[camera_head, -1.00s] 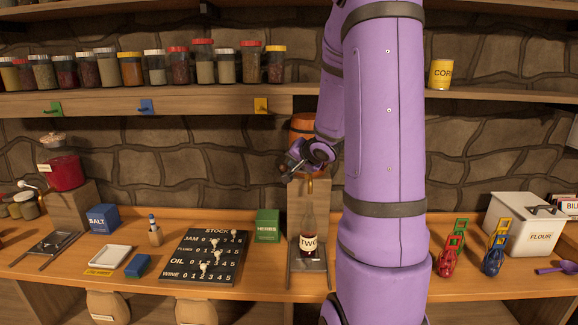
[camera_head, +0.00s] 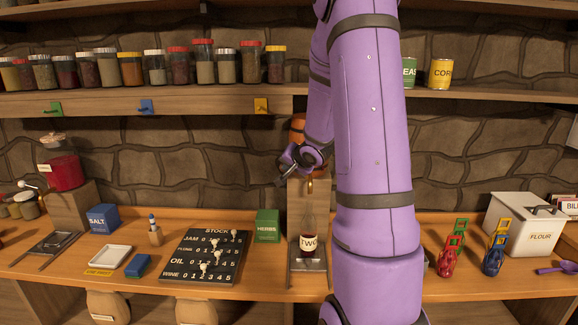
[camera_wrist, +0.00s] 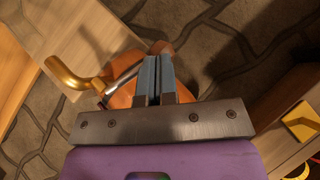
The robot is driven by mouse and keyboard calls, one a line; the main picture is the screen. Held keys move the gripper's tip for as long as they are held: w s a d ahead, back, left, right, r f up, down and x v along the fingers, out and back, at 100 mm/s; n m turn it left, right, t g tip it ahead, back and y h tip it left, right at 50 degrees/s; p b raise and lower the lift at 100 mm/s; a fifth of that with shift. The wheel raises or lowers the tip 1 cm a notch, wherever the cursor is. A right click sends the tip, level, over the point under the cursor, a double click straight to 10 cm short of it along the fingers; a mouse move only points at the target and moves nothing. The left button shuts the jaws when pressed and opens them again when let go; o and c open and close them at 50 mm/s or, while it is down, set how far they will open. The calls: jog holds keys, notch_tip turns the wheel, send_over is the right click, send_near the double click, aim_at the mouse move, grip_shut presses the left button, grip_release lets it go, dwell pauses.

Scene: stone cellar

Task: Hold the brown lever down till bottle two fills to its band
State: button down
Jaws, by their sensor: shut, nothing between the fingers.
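Bottle two (camera_head: 308,243), a small jar with a cream "TWO" label, stands upright on a dark tray (camera_head: 307,264) below the brass spout (camera_head: 310,184). Its fill level and band are too small to tell. The spout also shows in the wrist view (camera_wrist: 66,75), in front of the orange cask (camera_wrist: 124,95). A metal rod with a brown end, apparently the brown lever (camera_wrist: 163,47), lies right at my fingertips. I cannot tell whether they touch it or whether it is pressed. My gripper (camera_head: 281,182) is shut and empty, left of the spout; its fingers (camera_wrist: 157,60) are together.
A green herbs box (camera_head: 267,225) and the black stock board (camera_head: 207,255) stand left of the bottle. My arm covers the counter to its right. A shelf of jars (camera_head: 130,69) runs above. A white flour bin (camera_head: 525,223) stands far right.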

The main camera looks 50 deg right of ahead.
jog(key=f, duration=0.1)
jog(key=g, duration=0.1)
jog(key=w+f+n, duration=0.1)
jog(key=shift+a+f+g+h, duration=0.3)
jog(key=shift+a+f+h, duration=0.05)
jog(key=shift+a+h, duration=0.05)
jog(key=shift+r, duration=0.15)
dwell(2.7)
jog(key=shift+r, duration=0.65)
